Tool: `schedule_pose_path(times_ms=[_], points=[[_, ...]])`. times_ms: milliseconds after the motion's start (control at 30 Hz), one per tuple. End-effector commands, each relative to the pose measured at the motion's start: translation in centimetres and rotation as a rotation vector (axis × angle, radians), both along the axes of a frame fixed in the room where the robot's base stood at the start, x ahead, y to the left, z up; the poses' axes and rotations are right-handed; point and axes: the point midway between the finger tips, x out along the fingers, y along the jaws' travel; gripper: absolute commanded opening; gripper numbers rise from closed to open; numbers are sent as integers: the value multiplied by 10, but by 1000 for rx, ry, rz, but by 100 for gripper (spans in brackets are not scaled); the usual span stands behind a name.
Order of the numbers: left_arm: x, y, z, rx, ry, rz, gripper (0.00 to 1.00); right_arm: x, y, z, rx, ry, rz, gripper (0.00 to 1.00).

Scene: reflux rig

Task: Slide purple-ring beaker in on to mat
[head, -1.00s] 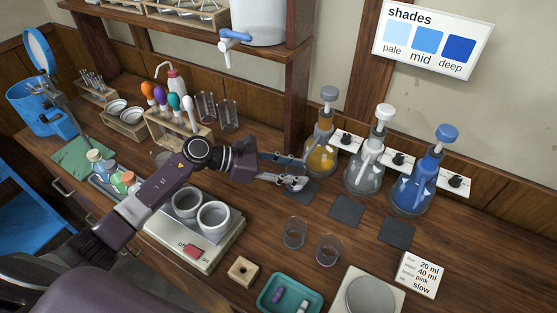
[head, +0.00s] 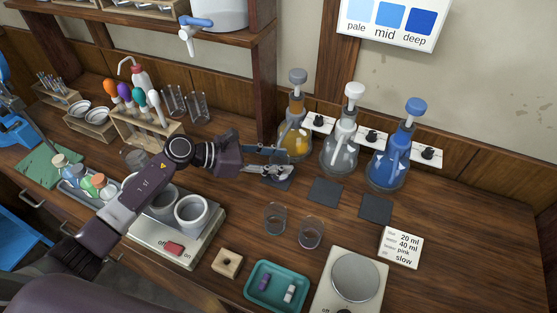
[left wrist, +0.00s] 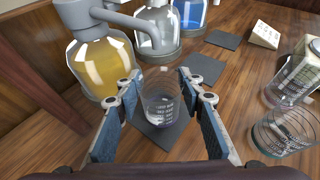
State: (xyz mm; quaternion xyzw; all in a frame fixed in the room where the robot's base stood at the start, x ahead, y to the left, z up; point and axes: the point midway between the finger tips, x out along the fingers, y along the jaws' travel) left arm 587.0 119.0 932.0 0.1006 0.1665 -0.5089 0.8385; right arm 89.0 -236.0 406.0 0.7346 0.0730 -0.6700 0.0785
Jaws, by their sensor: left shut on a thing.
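My left gripper (head: 266,168) is at the dark mat (head: 283,184) in front of the amber flask (head: 295,137). In the left wrist view its two fingers (left wrist: 162,93) are shut on a clear beaker (left wrist: 161,104) with a purplish tint round its base. The beaker is upright, and its base overlaps the dark mat (left wrist: 180,141) in that view; whether it bears fully on it I cannot tell. In the head view the gripper mostly hides this beaker. My right gripper is not in view.
Two more clear beakers (head: 275,218) (head: 311,232) stand in front of the mats. A clear flask (head: 339,150) and a blue flask (head: 389,162) stand to the right. Two other dark mats (head: 326,191) (head: 376,209) are bare. A teal tray (head: 252,292) lies near the front.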

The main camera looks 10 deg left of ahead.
Motion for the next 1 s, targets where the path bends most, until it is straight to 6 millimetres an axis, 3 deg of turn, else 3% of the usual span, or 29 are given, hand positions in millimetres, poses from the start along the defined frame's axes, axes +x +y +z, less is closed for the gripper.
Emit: schedule_pose_path(times_ms=[167, 200, 367, 733, 1000], points=[[0, 0, -1, 3, 1, 0, 12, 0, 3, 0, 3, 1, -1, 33], [0, 0, -1, 3, 1, 0, 38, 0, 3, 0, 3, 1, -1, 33], [0, 0, -1, 3, 1, 0, 55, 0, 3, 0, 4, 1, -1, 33], [-2, 5, 1, 3, 0, 1, 56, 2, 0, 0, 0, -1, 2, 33], [-23, 46, 18, 7, 2, 1, 56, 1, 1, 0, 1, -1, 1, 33]])
